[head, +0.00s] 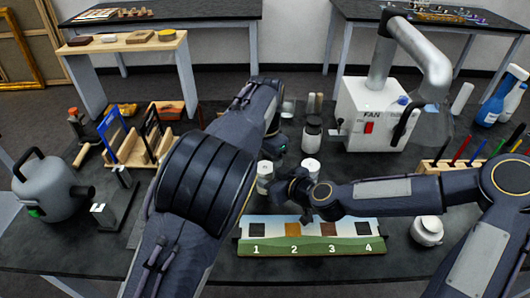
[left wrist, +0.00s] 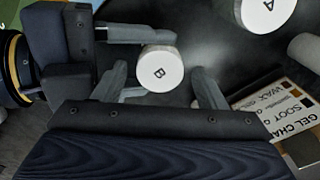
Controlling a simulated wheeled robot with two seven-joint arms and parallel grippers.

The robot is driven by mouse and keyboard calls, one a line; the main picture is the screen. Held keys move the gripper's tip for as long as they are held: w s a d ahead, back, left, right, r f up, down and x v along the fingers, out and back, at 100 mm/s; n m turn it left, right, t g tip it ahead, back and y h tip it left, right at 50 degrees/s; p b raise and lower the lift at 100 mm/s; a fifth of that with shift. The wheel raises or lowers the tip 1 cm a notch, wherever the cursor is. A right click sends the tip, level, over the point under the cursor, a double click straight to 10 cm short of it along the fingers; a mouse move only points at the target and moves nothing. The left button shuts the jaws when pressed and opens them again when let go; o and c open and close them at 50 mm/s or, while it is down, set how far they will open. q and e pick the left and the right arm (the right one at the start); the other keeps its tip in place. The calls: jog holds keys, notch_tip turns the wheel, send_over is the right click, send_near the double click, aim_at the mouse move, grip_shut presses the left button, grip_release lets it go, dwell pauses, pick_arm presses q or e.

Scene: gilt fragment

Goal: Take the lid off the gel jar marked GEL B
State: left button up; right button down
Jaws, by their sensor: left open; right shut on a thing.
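The GEL B jar (head: 265,179) is a small pale jar on the dark table, left of a second jar. Its white lid, marked B, shows in the left wrist view (left wrist: 158,69) and looks seated, though most of the jar below is hidden. My right gripper (head: 278,183) comes from the right and is shut on the jar. My left gripper (left wrist: 160,80) is open, with one finger on each side of the lid and visible room at the right finger. In the head view my left forearm hides most of it.
The jar marked A (left wrist: 267,8) stands close by, also in the head view (head: 311,168). A numbered strip (head: 310,246) lies in front. A printed gel chart (left wrist: 285,110) lies near my left fingers.

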pick_arm(q)
jog(key=shift+f, duration=0.2)
jog(key=shift+c, duration=0.4)
jog(key=c, duration=0.9)
jog(key=shift+n, duration=1.7)
jog(key=shift+c, duration=0.2)
jog(key=o, duration=1.1)
jog(key=shift+r, duration=2.3)
pick_arm(e)
jog(key=c, duration=0.6)
grip_release()
